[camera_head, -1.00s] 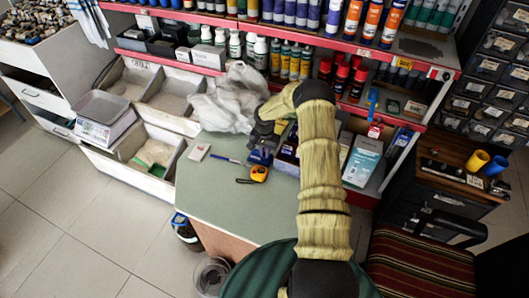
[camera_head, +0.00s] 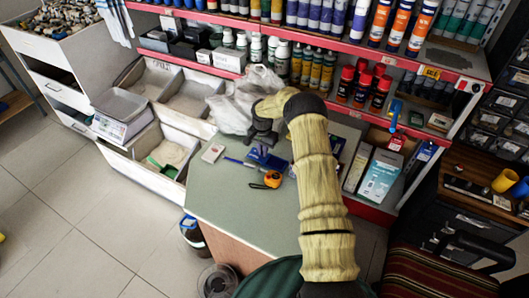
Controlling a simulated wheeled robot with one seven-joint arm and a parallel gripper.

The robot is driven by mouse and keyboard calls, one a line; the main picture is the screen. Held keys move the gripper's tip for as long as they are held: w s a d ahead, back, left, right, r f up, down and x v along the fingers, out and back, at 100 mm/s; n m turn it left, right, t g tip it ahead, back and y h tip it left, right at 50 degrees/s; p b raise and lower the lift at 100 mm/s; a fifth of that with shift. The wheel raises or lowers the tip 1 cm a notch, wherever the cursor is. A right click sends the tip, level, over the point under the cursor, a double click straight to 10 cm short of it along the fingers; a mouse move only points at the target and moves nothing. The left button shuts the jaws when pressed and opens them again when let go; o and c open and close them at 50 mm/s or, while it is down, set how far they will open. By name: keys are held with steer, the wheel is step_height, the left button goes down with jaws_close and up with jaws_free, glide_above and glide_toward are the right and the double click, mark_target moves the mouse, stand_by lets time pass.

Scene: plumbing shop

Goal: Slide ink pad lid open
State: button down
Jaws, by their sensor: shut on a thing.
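The blue ink pad (camera_head: 268,160) lies on the green desktop behind the orange tape measure. My gripper (camera_head: 262,142) reaches down over it from behind, its dark fingers shut at the pad's upper left part. They appear to grip the lid, but the fingers and the wrist hide the contact. The pad is small here, and I cannot clearly tell lid from base or how wide any opening is. My pale, ribbed arm covers the desk to the right of the pad.
An orange tape measure (camera_head: 272,179), a blue pen (camera_head: 240,163) and a small white box (camera_head: 213,153) lie nearby. A crumpled plastic bag (camera_head: 232,112) is behind. Red shelves with bottles (camera_head: 312,66) stand at the back. The front left desktop (camera_head: 230,200) is clear.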

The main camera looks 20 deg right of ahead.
steer(key=c, duration=1.5)
jaws_free()
step_height(320, 180, up, 17)
steer(key=shift+r+b, duration=0.2)
steer(key=shift+b, duration=0.9)
steer(key=shift+s, duration=0.1)
steer(key=s+a+r+n+t+p, duration=0.1)
steer(key=s+a+r+n, duration=0.1)
steer(key=s, duration=0.9)
steer(key=s+a+r+n+p, duration=0.1)
steer(key=s+a+r+n, duration=0.2)
steer(key=s, duration=0.8)
steer(key=s+a+r+n+t+p, duration=0.1)
steer(key=s+r+n, duration=0.3)
steer(key=s, duration=0.7)
steer(key=shift+s+a+r+t+p, duration=0.1)
steer(key=shift+s+a+t+p, duration=0.25)
steer(key=shift+a, duration=0.35)
